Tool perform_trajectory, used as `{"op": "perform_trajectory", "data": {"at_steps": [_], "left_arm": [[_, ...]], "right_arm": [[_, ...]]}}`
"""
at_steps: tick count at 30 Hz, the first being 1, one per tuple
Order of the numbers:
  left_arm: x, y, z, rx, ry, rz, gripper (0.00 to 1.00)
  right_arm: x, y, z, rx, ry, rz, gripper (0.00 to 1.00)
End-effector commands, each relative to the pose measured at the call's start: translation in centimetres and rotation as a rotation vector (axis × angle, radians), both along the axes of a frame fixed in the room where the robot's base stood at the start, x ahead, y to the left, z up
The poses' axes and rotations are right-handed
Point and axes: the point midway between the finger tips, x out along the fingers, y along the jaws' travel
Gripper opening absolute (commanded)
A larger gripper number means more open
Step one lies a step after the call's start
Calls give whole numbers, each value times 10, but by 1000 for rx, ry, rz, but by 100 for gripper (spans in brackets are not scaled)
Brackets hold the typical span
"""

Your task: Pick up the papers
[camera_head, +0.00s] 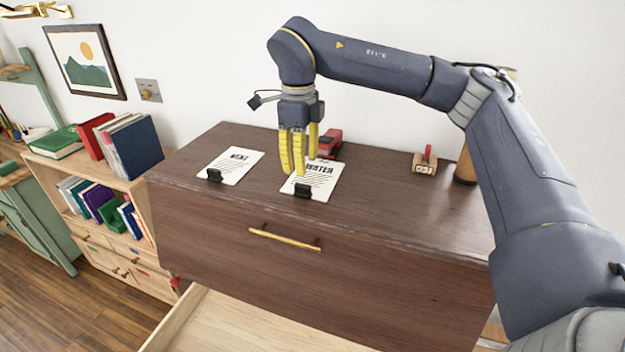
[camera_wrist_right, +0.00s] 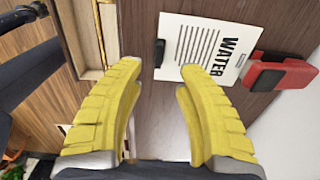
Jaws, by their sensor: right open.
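Two white papers with black print lie on top of the dark wooden dresser. The left paper (camera_head: 238,162) has a black clip (camera_head: 214,175) at its front edge. The right paper (camera_head: 322,183), headed "WATER", has a black clip (camera_head: 303,190) at its front edge; it also shows in the right wrist view (camera_wrist_right: 192,50). My right gripper (camera_head: 300,168), with yellow fingers, points down above the WATER paper and partly hides it. In the right wrist view its fingers (camera_wrist_right: 158,75) are apart with nothing between them. My left gripper is not in view.
A red object (camera_head: 329,142) stands behind the WATER paper. A small wooden block with a red top (camera_head: 425,162) and a brown cylinder (camera_head: 465,165) stand to the right on the dresser. A pale drawer (camera_head: 215,325) is pulled out below. A bookcase (camera_head: 140,190) stands left.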

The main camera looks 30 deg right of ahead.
Motion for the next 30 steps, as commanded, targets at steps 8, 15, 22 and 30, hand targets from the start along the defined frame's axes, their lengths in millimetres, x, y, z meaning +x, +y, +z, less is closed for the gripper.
{"op": "perform_trajectory", "data": {"at_steps": [8,15,22,30], "left_arm": [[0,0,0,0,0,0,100],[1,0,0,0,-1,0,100],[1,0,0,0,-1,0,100],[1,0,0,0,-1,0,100]], "right_arm": [[0,0,-22,0,0,1,36],[0,0,-35,1,3,1,36],[1,2,-61,1,2,1,36],[1,1,-75,1,1,1,36]]}}
